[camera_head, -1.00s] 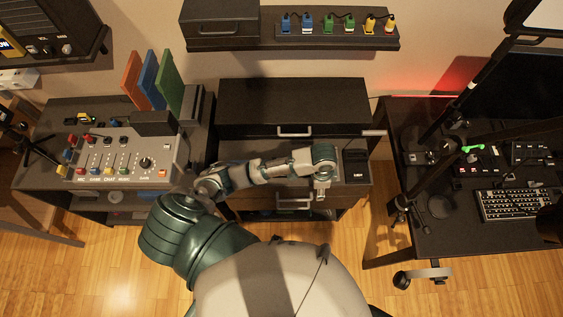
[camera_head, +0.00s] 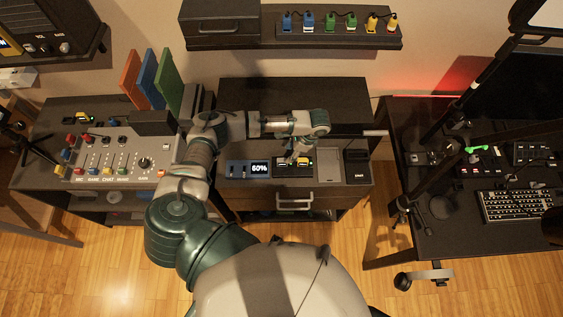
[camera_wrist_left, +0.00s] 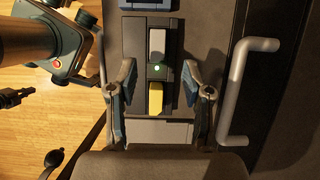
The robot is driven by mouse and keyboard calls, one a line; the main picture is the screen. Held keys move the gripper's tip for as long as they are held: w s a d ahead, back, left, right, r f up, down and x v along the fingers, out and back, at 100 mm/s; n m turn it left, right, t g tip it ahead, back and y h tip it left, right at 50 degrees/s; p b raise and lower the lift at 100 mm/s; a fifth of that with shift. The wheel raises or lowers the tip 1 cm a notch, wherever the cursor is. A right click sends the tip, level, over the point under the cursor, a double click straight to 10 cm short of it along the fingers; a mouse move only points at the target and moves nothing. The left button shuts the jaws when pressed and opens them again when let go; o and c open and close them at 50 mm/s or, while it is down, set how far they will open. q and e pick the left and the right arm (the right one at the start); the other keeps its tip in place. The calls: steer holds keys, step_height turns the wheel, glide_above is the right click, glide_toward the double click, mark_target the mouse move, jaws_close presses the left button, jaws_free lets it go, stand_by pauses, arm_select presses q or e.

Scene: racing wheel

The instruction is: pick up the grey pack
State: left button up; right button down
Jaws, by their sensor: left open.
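The grey pack (camera_wrist_left: 157,45) sits in a slot of a dark dock (camera_wrist_left: 133,42) in the left wrist view. A yellow pack (camera_wrist_left: 155,97) is in line below it, with a small green light between them. My left gripper (camera_wrist_left: 160,82) is open and empty, its fingers on either side of the dock, nearer the yellow pack than the grey one. In the head view the left gripper (camera_head: 297,157) is over the dock, beside the yellow pack (camera_head: 305,162). My right gripper is not in view.
A display reading 60% (camera_head: 258,168) is left of the dock, and a black box (camera_head: 357,165) is to its right. A cabinet handle (camera_wrist_left: 245,90) runs close beside the gripper in the wrist view. A shelf of colored packs (camera_head: 338,28) is above.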

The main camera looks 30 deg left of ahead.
mark_target(283, 160)
arm_select(q)
steer(key=shift+x, duration=1)
steer(key=shift+s+a+f, duration=0.1)
steer(key=shift+f, duration=0.15)
steer(key=x, duration=0.3)
steer(key=shift+s+f, duration=0.15)
steer(key=shift+s, duration=0.1)
steer(key=shift+a+f, duration=0.3)
steer(key=shift+f, duration=0.15)
steer(key=shift+a, duration=0.1)
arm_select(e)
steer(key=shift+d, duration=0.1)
arm_select(q)
steer(key=shift+s+a, duration=0.1)
steer(key=c, duration=0.8)
jaws_close()
steer(key=shift+d, duration=0.2)
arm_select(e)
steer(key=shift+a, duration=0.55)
